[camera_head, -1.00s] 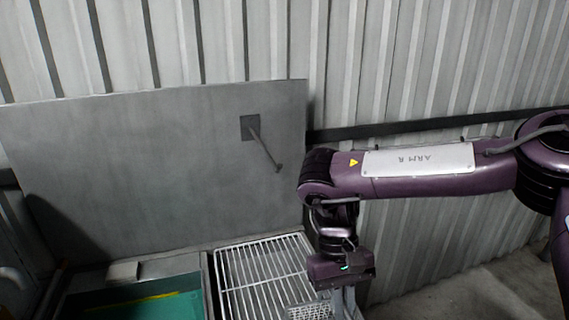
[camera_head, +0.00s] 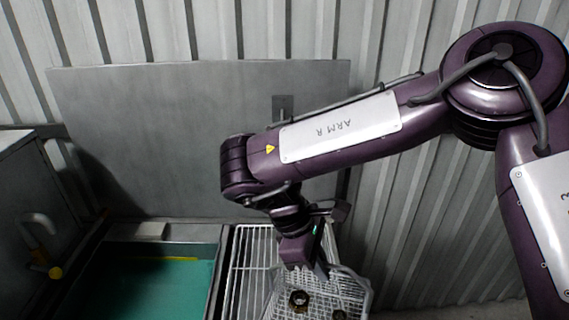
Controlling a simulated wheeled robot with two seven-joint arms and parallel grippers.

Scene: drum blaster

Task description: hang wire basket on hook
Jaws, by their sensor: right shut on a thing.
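The wire basket (camera_head: 345,292) is a pale mesh basket at the bottom centre, with two brass-coloured ring-like parts inside it. My right gripper (camera_head: 320,272) points down at the basket's upper edge and is shut on it. The fingertips are small and partly hidden, so the exact grip point is unclear. The hook's dark mounting plate (camera_head: 283,103) shows on the grey upright panel, above and behind my right forearm. The forearm hides most of the hook's rod. My left gripper is not in view.
A white wire rack (camera_head: 243,262) lies beside and below the basket. To its left is a sink-like basin with a teal inside (camera_head: 150,290). The grey panel (camera_head: 150,130) is bare left of my arm.

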